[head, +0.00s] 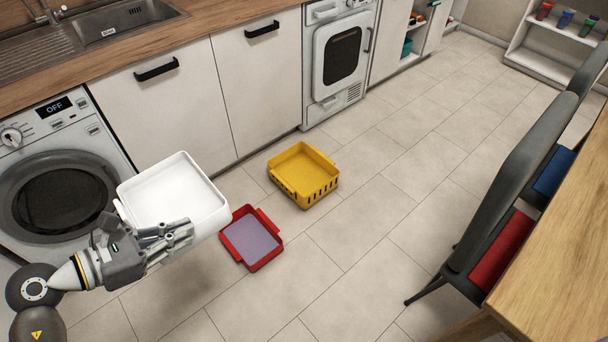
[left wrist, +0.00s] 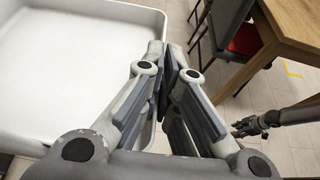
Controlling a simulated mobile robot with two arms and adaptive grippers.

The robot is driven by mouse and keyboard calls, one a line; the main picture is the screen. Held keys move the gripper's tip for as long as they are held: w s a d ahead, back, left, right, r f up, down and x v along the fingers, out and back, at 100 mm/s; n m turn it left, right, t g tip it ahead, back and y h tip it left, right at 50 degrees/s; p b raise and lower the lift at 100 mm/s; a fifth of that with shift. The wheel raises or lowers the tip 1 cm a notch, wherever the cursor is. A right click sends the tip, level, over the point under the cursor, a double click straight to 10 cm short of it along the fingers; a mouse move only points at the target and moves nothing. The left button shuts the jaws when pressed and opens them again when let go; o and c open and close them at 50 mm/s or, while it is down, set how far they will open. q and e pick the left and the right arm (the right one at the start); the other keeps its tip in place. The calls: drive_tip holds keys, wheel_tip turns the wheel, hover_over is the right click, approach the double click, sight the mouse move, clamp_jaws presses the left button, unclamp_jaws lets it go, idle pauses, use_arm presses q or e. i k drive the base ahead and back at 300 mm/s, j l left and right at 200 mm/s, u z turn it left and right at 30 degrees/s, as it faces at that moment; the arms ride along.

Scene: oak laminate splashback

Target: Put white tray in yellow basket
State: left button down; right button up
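The white tray (head: 172,192) is up off the floor in front of the washing machine, roughly level and empty as far as I see. My left gripper (head: 188,234) is at its near side, with its fingers closed on the tray's wall. In the left wrist view the tray (left wrist: 70,70) fills the left side and the left gripper's fingertips (left wrist: 168,62) meet at its edge. The yellow basket (head: 303,176) stands on the floor to the right of the tray, open and empty. My right gripper (left wrist: 248,127) shows small in the left wrist view; its finger state is unclear.
A red basket (head: 252,240) with a lilac bottom stands on the floor between tray and yellow basket. The washing machine (head: 62,180) and white cabinets (head: 170,105) line the left. Chairs (head: 510,190) and a wooden table (head: 565,270) stand right. The middle floor is clear.

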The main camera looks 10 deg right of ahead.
sight(303, 184)
drive_tip(key=i+l+z, duration=0.1)
drive_tip(key=i, duration=0.4)
drive_tip(key=i+l, duration=0.25)
drive_tip(key=i, duration=0.2)
drive_tip(key=i+l+z, duration=0.15)
drive_tip(key=i, duration=0.35)
